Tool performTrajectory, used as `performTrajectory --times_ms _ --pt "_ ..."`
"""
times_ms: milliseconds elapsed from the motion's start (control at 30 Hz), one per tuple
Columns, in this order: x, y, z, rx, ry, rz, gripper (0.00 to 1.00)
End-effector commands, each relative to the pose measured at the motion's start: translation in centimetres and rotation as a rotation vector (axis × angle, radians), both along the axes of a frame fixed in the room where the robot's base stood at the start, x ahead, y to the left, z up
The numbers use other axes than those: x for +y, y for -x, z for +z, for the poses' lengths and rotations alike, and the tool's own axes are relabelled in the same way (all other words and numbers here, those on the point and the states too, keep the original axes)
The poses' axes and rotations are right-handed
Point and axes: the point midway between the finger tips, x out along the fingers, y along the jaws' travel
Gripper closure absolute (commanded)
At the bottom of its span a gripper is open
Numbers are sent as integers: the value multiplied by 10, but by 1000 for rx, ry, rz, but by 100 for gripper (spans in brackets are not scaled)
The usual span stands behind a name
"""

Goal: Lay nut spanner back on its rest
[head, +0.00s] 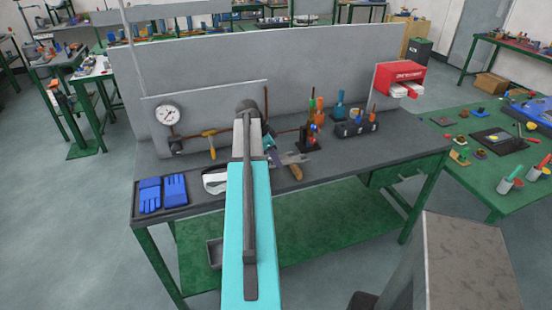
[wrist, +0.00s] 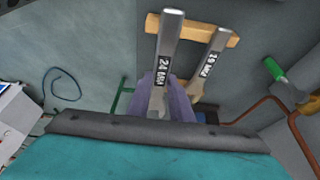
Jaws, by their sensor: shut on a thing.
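In the wrist view, my gripper (wrist: 168,97) is shut on a grey spanner marked 24 MM (wrist: 168,55). The upper end of this spanner overlaps the wooden rest (wrist: 222,36); I cannot tell if they touch. A second spanner, marked 19 MM (wrist: 212,68), lies with its upper end at the rest, right of the held one. In the head view, my arm hides most of the gripper. Grey spanner metal (head: 292,158) and the wooden rest (head: 296,173) show just right of the arm, over the bench.
A copper pipe (wrist: 262,105) runs close right of the spanners. A grey panel stands behind.

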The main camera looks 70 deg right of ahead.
Motion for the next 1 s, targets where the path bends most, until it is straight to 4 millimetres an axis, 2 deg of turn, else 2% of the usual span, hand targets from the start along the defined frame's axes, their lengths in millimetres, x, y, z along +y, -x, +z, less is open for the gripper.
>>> performTrajectory --times_ms 400,867,900,1000 --pt "0 -1 -31 0 2 2 100" --pt "0 -1 -34 0 1 1 100" --pt "0 -1 -34 0 1 1 79" --pt "0 -1 -34 0 1 1 62"
